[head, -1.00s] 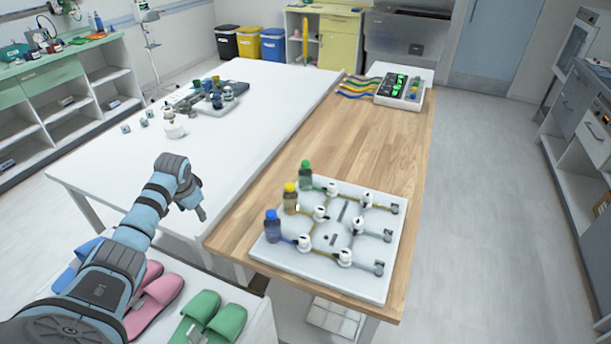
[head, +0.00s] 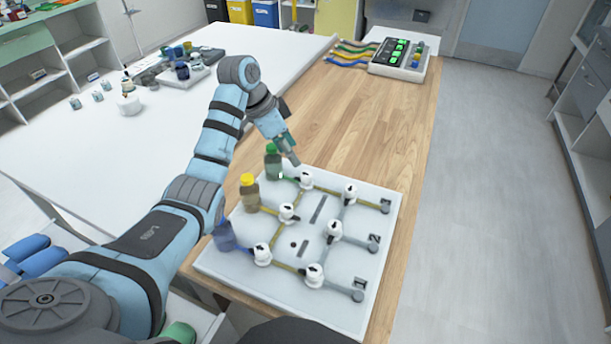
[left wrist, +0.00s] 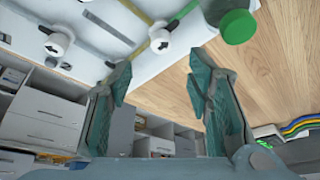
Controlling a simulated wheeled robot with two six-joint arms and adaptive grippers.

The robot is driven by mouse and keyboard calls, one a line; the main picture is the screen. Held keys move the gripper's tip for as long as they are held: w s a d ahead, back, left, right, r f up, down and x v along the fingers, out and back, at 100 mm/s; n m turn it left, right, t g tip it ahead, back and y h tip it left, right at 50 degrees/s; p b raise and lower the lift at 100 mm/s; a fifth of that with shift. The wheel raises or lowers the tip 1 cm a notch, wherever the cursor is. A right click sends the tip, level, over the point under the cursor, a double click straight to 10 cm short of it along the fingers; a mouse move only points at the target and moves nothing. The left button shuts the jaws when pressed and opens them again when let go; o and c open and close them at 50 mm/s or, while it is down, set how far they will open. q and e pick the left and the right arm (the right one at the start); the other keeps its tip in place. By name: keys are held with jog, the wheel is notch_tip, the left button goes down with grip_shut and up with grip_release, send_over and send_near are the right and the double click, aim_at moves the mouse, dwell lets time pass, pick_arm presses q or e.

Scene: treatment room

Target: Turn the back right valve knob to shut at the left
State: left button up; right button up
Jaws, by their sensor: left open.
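The white valve board (head: 225,262) lies on the wooden table top and carries several white knobs with dark marks. My left gripper (head: 293,160) is open and empty, above the board's back edge. It is close to the back left knob (head: 306,179), left of the back right knob and apart from it. My right gripper is out of view.
Green-capped (head: 273,162), yellow-capped (head: 249,194) and blue (head: 224,236) bottles stand along the board's left side. The green one is close beside my left gripper. A box with green displays (head: 400,52) and coloured cables are at the far end. The wood between is clear.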

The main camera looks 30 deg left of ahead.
pick_arm(q)
send_over(306, 174)
jog(key=s+a, duration=0.1)
jog(key=s, duration=0.1)
notch_tip(306, 174, down, 5)
jog(key=shift+s+a+r+b, duration=0.1)
jog(key=shift+a+b, duration=0.05)
jog(key=shift+b, duration=0.15)
jog(key=x, duration=0.5)
jog(key=shift+w+a+b, duration=0.1)
jog(key=shift+w+b, duration=0.25)
jog(key=shift+b, duration=0.05)
jog(key=shift+s, duration=0.1)
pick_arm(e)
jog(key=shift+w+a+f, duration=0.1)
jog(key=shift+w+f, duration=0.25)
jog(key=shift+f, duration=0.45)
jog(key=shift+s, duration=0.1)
pick_arm(q)
grip_shut()
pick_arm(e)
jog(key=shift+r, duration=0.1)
